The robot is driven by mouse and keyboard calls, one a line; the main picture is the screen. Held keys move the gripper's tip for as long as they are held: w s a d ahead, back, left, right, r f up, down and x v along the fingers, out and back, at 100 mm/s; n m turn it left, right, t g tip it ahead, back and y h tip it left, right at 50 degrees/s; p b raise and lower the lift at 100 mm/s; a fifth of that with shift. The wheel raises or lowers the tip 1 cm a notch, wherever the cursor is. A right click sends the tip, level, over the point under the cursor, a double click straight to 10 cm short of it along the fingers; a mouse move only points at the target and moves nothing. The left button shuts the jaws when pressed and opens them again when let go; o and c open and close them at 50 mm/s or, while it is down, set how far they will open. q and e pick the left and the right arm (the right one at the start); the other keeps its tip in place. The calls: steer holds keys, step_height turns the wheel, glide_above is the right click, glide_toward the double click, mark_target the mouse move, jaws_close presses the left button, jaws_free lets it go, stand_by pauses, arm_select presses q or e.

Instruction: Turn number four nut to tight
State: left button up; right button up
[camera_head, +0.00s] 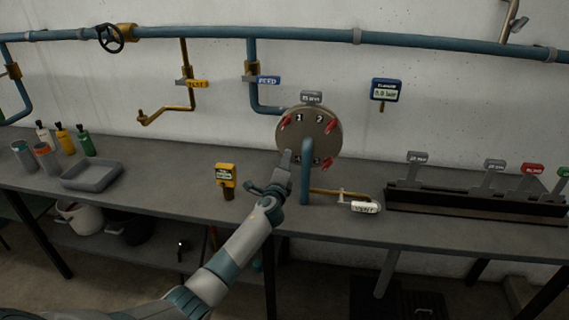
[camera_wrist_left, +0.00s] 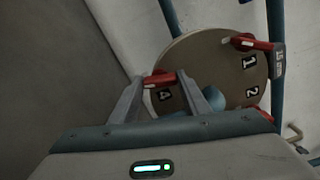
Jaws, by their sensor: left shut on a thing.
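The round tan plate (camera_head: 311,131) stands above the bench, with number labels and red nuts around its face. The number four nut (camera_wrist_left: 158,79) is a red bar with a pale mark, beside the label 4 (camera_wrist_left: 164,95) in the left wrist view. My left gripper (camera_wrist_left: 160,77) is shut on this nut, one finger on each side. In the head view my left gripper (camera_head: 287,159) covers the plate's lower left, so the number four nut is hidden there. The number one nut (camera_head: 286,122) and number two nut (camera_head: 330,127) show above. My right gripper is not in view.
A blue pipe (camera_head: 305,178) rises in front of the plate, close to my left gripper. A yellow-labelled device (camera_head: 226,178) stands left of my arm. A wall display (camera_head: 387,91) reads about 0.0 bar.

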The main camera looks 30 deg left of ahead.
arm_select(q)
steer(key=shift+m, duration=1.4)
steer(key=shift+f, duration=0.1)
steer(key=o, duration=1)
steer(key=shift+o, duration=0.2)
steer(key=b+v, duration=0.1)
steer(key=v, duration=1.6)
steer(key=shift+s, duration=0.2)
